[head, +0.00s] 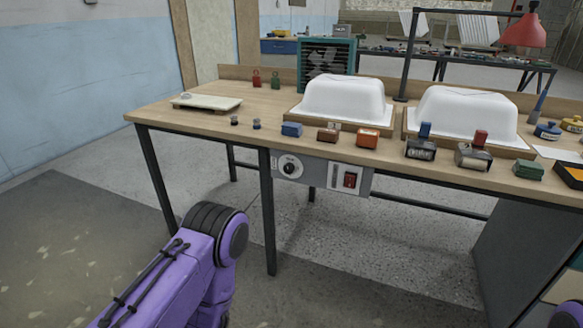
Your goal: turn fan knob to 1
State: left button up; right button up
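A grey control panel (322,175) is fixed under the front edge of the wooden workbench. Its left part has a round knob (290,167) with a black centre on a white dial. The dial's markings and pointer are too small to read. A teal framed fan-like unit (327,62) stands at the back of the bench. My purple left arm comes in from the lower left, below and left of the panel and apart from it. Its gripper is out of view. Only a small purple piece of mine shows at the lower right corner; my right gripper is out of view.
A red switch (350,180) sits right of the knob on the panel. The wooden bench (185,118) carries two white tub shells (343,98) (465,112), small coloured blocks and tape dispensers. The floor in front is clear.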

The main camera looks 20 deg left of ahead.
aim_at(289, 169)
jog(key=k, duration=0.6)
jog(key=u, duration=0.65)
jog(key=i, duration=1.45)
jog(key=z, duration=0.6)
